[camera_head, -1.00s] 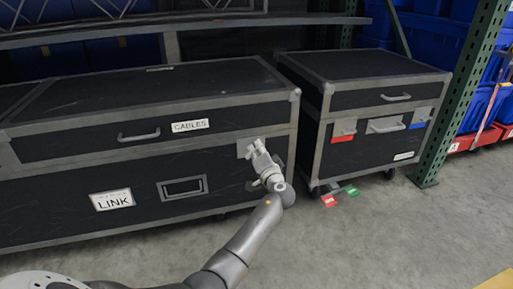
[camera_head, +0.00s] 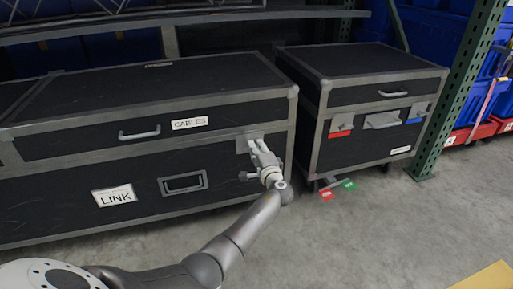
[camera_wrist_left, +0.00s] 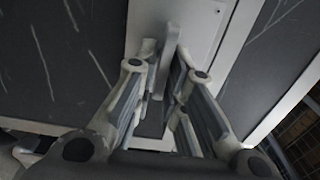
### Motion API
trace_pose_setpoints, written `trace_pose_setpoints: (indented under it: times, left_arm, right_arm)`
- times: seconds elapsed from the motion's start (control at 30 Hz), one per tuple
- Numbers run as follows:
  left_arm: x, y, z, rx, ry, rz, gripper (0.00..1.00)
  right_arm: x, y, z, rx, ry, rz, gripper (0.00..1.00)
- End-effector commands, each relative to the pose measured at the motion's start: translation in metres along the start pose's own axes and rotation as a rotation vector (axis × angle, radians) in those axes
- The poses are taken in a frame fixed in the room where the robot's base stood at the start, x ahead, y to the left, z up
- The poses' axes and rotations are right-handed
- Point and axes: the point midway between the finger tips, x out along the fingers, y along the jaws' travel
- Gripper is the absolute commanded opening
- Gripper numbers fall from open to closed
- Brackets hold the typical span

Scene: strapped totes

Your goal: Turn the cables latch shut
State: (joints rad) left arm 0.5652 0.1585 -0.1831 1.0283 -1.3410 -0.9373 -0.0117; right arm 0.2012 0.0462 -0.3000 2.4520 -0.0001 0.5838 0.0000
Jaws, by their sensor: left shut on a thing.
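The black case labelled CABLES (camera_head: 70,146) has a grey latch plate (camera_head: 243,144) on its front, near the right corner. The latch handle (camera_wrist_left: 169,55) stands upright on the pale plate in the left wrist view. My left gripper (camera_head: 257,149) reaches up to this latch from below. In the wrist view its fingers (camera_wrist_left: 168,74) lie on both sides of the handle and are shut on it. In the head view the gripper hides most of the handle. My right gripper is not in view.
A smaller black case (camera_head: 373,93) stands to the right, with red and blue tags on its front. A green post (camera_head: 447,100) stands at the right.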

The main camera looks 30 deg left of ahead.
Motion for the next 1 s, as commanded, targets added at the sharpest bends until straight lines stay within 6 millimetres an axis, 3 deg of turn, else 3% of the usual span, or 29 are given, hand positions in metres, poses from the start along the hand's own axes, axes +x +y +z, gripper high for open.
trace_pose_setpoints:
  times: [0.37,0.4,0.5,0.83,1.0]
  left_arm:
    - [-0.001,0.003,-0.001,0.005,0.001,0.004,0.0]
    - [-0.001,0.003,-0.001,0.005,0.002,0.004,0.16]
    - [-0.001,0.002,-0.001,0.004,0.001,0.003,0.28]
    - [-0.001,0.001,0.0,0.003,0.001,0.001,0.29]
    - [-0.015,0.002,-0.001,0.002,0.003,0.002,0.29]
  right_arm:
    - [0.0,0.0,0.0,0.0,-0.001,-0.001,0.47]
    - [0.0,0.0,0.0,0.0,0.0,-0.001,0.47]
    - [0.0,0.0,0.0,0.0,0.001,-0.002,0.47]
    - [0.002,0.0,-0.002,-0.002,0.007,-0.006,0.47]
    - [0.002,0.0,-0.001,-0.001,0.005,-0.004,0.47]
